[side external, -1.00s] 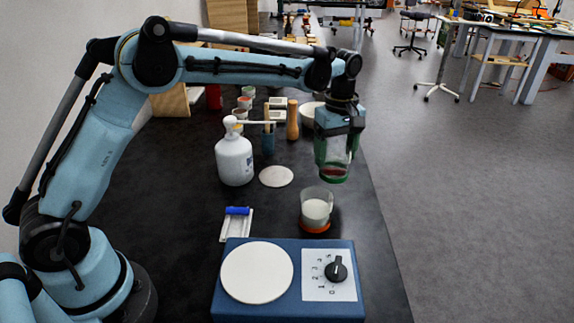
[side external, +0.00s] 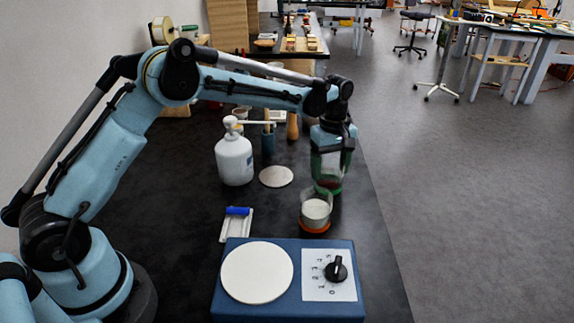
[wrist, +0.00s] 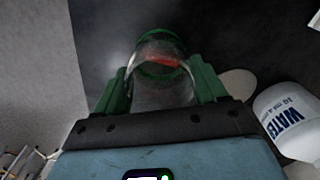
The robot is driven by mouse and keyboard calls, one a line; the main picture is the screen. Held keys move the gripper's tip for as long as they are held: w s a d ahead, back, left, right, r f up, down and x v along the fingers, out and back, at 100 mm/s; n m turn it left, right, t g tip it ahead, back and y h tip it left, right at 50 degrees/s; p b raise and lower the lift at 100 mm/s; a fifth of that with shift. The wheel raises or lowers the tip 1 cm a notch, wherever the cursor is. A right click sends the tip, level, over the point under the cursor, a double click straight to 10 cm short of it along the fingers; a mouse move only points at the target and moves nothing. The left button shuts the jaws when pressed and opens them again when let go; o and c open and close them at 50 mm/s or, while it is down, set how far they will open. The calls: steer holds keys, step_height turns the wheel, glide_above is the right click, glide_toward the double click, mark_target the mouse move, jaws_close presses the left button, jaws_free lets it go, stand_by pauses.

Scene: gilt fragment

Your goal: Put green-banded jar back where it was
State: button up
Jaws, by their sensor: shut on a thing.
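The green-banded jar (side external: 328,186) is a clear glass with a green band near its base and something dark red low inside. It hangs upright below my wrist, just behind the orange-banded jar. My gripper (side external: 331,163) is shut on it, with green fingers on either side of the glass. In the wrist view the jar (wrist: 160,92) sits between the two fingers of my gripper (wrist: 161,82), with green and red showing at its far end. I cannot tell whether its base touches the bench.
An orange-banded jar (side external: 315,212) of pale contents stands in front of the held jar. A white bottle (side external: 234,160), a pale disc (side external: 276,177) and a blue-rollered tray (side external: 236,226) are to the left. A blue hotplate-like device (side external: 290,313) is at the front. The bench's right edge is close.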

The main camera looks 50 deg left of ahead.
steer(key=o, duration=1.2)
steer(key=s+a+r+m+t, duration=0.1)
steer(key=s+r+m, duration=0.15)
steer(key=r, duration=0.55)
steer(key=s+r+m+t, duration=0.1)
steer(key=s+r, duration=0.2)
steer(key=r, duration=0.5)
steer(key=s+a+f+m+t, duration=0.1)
steer(key=s+f+m+t, duration=0.1)
steer(key=s+m, duration=0.3)
steer(key=s+a+f+m+t, duration=0.1)
steer(key=s+f+m+t, duration=0.2)
steer(key=s, duration=1)
steer(key=shift+s+f+m, duration=0.15)
steer(key=shift+f+m, duration=0.35)
steer(key=shift+m, duration=0.55)
